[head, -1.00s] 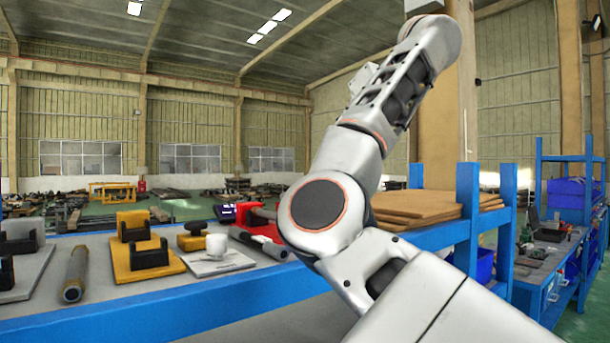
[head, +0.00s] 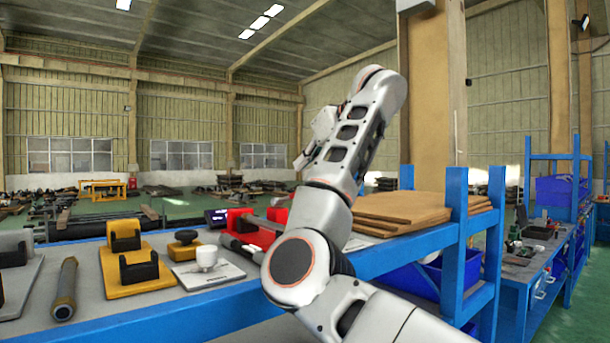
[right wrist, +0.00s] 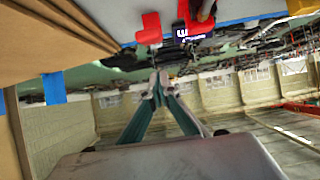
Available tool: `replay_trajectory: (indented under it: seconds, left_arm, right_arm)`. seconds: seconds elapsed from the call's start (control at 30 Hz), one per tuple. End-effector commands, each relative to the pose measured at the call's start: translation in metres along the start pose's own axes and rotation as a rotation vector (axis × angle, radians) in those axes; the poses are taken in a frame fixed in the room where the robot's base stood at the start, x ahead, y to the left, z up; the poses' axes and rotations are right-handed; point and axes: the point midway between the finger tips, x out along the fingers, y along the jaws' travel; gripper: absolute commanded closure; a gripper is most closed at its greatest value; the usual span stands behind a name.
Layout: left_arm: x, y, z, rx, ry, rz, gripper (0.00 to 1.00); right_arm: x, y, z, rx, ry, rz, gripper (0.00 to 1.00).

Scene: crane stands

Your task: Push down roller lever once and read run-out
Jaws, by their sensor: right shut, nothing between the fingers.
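A red stand (head: 262,232) is on the bench in the head view, partly behind my right arm; its red parts also show at the top of the right wrist view (right wrist: 150,28). A small dark display (head: 217,217) is beside it; in the wrist view (right wrist: 188,34) it has pale marks too small to read. I cannot clearly make out the roller lever. My right gripper (right wrist: 160,83) is shut and empty in the wrist view, apart from the stand as far as I can tell. My left gripper is not in view.
Left of the stand are a white knob on a plate (head: 206,258), a yellow base with black blocks (head: 118,284) and a grey tube (head: 65,290). Brown boards (head: 405,212) are stacked at right. A blue upright (head: 458,225) stands near my arm.

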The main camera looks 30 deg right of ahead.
Motion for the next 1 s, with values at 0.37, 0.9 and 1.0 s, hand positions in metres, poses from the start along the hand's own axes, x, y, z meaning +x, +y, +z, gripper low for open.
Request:
replay_trajectory:
  seconds: [0.37,0.9,1.0]
  left_arm:
    - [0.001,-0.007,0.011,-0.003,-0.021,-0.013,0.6]
    - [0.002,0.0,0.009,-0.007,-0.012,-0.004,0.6]
    - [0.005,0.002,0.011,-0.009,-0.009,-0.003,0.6]
  right_arm:
    - [0.016,0.0,0.036,0.002,0.001,0.0,1.0]
    - [0.017,0.004,0.041,0.001,0.014,-0.002,1.0]
    - [0.018,0.011,0.044,0.001,0.043,-0.003,1.0]
